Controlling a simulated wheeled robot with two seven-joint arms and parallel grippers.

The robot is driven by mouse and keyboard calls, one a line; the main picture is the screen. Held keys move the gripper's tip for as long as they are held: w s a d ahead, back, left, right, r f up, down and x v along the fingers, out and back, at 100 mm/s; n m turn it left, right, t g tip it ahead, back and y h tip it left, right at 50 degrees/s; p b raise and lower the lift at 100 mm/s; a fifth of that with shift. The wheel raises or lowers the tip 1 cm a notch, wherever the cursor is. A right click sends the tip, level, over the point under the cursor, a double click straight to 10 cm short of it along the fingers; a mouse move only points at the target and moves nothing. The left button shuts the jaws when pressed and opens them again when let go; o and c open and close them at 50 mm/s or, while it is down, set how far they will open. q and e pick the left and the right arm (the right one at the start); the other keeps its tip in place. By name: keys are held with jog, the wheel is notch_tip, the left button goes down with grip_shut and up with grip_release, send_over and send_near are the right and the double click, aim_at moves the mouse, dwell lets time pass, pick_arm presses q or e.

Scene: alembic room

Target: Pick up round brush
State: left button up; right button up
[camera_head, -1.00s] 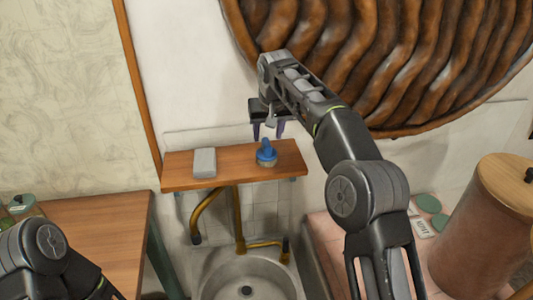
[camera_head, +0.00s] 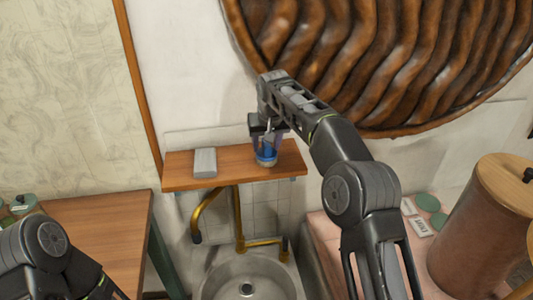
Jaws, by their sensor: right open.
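The round brush (camera_head: 266,160), blue on top with a pale lower part, stands on the wooden shelf (camera_head: 228,178) above the sink. My right gripper (camera_head: 267,148) is open and points down over the brush, with its fingers on either side of the blue top. The gripper hides part of the brush's top, and I cannot tell whether the fingers touch it. My left arm shows at the lower left, but its gripper is out of view.
A grey block (camera_head: 204,162) lies on the shelf left of the brush. A brass tap (camera_head: 240,230) and a sink (camera_head: 250,275) are below. A large ribbed brown disc (camera_head: 400,60) hangs behind my right arm. A lidded container (camera_head: 480,230) stands at right.

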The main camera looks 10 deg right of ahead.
grip_shut()
dwell(0.5)
